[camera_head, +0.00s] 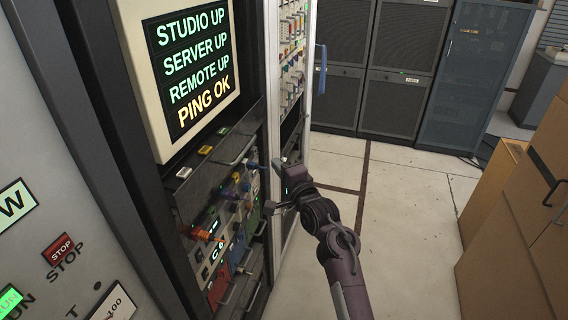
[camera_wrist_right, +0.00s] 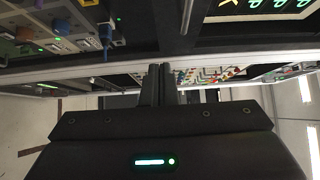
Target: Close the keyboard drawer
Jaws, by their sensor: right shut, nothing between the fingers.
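The keyboard drawer appears to be the dark tray (camera_head: 222,150) below the monitor, in the rack on the left of the head view. Small yellow and white keys show on its top. I cannot tell how far out it stands. My right gripper (camera_head: 276,178) is at the front right edge of that rack, beside the lower panel. In the right wrist view its fingers (camera_wrist_right: 159,72) are shut together and empty, with their tips close to a pale rack edge (camera_wrist_right: 60,73). I cannot tell whether they touch it. My left gripper is out of view.
A monitor (camera_head: 190,62) with green and yellow text sits above the tray. Below it is a panel (camera_head: 228,230) with cables, knobs and handles. A blue handle (camera_head: 320,70) sticks out from the neighbouring rack. Cardboard-coloured boxes (camera_head: 508,240) stand right. The floor between is clear.

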